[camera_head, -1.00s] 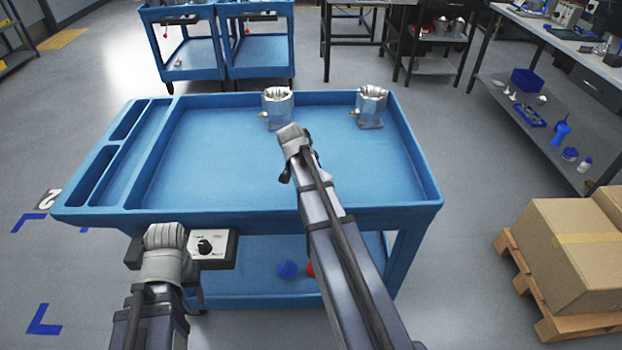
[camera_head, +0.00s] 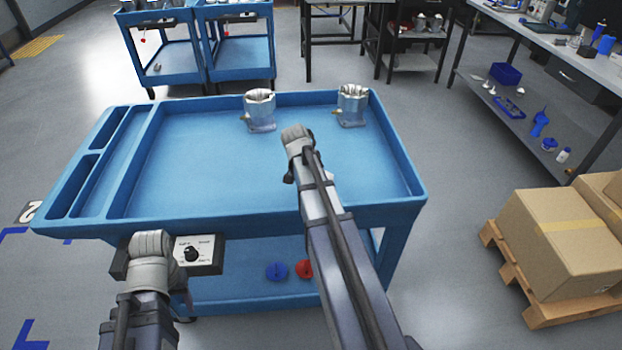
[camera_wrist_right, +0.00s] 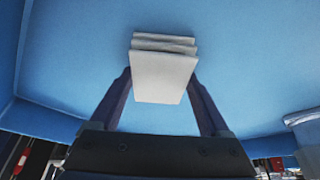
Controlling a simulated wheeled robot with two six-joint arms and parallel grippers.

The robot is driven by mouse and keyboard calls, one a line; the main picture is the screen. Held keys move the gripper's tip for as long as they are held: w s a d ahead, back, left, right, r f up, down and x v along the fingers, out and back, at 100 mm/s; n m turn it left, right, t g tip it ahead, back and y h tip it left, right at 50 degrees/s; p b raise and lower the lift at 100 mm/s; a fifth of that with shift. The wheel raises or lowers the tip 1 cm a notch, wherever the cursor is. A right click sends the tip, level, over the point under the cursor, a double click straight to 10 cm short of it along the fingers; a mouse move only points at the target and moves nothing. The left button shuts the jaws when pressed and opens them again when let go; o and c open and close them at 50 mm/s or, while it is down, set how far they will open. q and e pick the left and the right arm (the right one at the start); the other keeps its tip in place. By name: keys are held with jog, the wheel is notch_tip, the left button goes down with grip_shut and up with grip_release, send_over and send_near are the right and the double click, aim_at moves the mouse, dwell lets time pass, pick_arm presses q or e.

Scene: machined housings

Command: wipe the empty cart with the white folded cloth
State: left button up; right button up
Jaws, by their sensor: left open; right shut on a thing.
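The blue cart (camera_head: 250,211) stands in front of me, with two metal housings (camera_head: 260,108) (camera_head: 352,104) near the far edge of its top tray. The rest of that tray is bare. The white folded cloth (camera_wrist_right: 164,76) is between the fingers of my right gripper (camera_wrist_right: 165,85), over blue cart surface. In the head view the cloth is hidden by my right arm, which reaches over the tray. My left gripper (camera_head: 150,252) is at the cart's near left edge, beside the control box; it is open, its fingertips not clearly visible.
A control box (camera_head: 196,255) sits at the cart's near side. Blue and red round items (camera_head: 277,271) lie on its lower shelf. More blue carts (camera_head: 240,65) stand behind.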

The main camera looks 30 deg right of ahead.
jog(key=shift+s+d, duration=0.4)
jog(key=shift+d, duration=0.35)
notch_tip(320, 180, up, 6)
jog(key=p, duration=0.6)
jog(key=shift+r+p, duration=1.5)
jog(key=shift+r, duration=0.05)
jog(key=shift+r, duration=0.15)
